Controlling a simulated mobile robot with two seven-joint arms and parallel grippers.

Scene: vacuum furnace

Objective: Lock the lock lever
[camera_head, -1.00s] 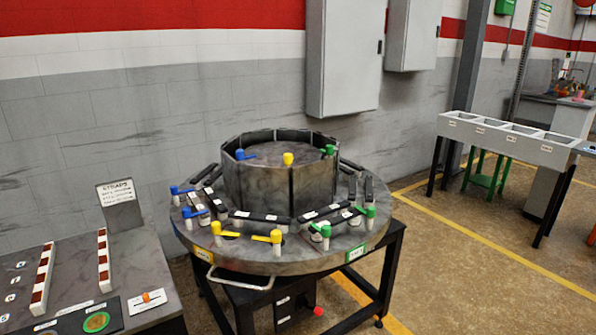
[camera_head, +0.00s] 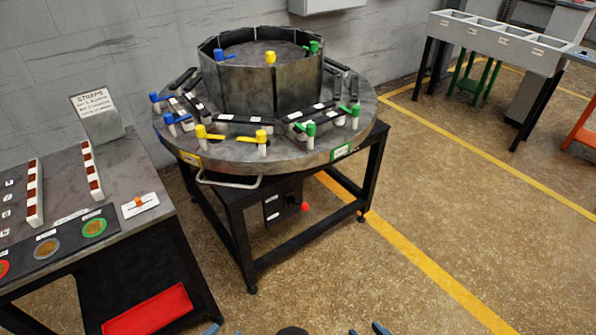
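A round grey turntable (camera_head: 226,160) on a black frame carries several small levers on white posts around its rim: blue (camera_head: 178,119), yellow (camera_head: 261,137) and green (camera_head: 308,130). A small orange lever (camera_head: 138,202) sits on a white plate on the table at left. No readable label shows which one is the lock lever.
A metal handle bar (camera_head: 230,182) sticks out from the turntable's front. A red knob (camera_head: 305,207) is on a black box below. The left table holds a STRAPS sign (camera_head: 94,103); a red bin (camera_head: 148,312) lies beneath it.

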